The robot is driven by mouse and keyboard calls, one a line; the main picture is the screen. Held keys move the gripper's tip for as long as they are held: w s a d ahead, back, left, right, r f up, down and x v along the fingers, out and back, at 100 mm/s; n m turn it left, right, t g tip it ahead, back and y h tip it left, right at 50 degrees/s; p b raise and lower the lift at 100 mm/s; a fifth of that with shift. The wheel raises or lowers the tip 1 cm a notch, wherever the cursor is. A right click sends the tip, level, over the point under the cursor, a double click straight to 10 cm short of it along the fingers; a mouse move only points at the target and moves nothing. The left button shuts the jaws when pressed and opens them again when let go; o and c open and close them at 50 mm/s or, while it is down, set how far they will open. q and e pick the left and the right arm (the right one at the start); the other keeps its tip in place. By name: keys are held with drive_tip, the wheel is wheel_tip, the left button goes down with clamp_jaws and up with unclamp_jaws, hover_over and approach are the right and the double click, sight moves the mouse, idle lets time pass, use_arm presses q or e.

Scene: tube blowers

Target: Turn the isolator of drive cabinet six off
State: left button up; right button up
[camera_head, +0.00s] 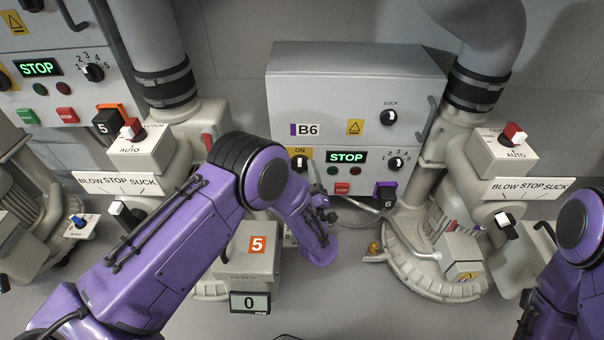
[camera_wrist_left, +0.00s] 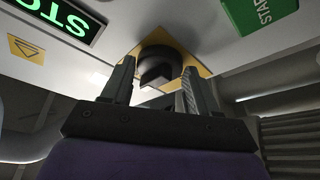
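The drive cabinet labelled B6 (camera_head: 400,75) stands in the middle of the head view. Its isolator (camera_head: 299,163), a dark knob on a yellow plate marked ON, is at its lower left, partly covered by my left arm. In the left wrist view, a dark knob (camera_wrist_left: 157,74) on a yellow plate sits just beyond my left gripper (camera_wrist_left: 155,82). The two fingers are apart, one on each side of the knob in the picture. I cannot tell whether they touch it. My right arm enters at the right edge; its gripper is not in view.
Beside the isolator are a green STOP display (camera_head: 346,157), a selector knob (camera_head: 396,163) and a purple block marked 6 (camera_head: 385,192). A LOCK knob (camera_head: 388,117) is above. Pipes with blower units flank the cabinet. A box marked 5 (camera_head: 246,262) stands below my left arm.

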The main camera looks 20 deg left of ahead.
use_arm(q)
drive_tip(key=o, duration=0.3)
drive_tip(key=shift+s+d, duration=0.15)
drive_tip(key=shift+s, duration=0.1)
drive_tip(key=p+v, duration=0.2)
drive_tip(key=v, duration=0.1)
drive_tip(key=shift+s+d, duration=0.2)
drive_tip(key=shift+s, duration=0.05)
approach(302, 171)
drive_tip(key=shift+s+d+f, duration=0.2)
drive_tip(key=shift+s+f, duration=0.3)
drive_tip(key=shift+s, duration=0.1)
use_arm(e)
drive_tip(key=shift+w+a+r+m+t, duration=0.5)
drive_tip(key=shift+w+r+m, duration=0.1)
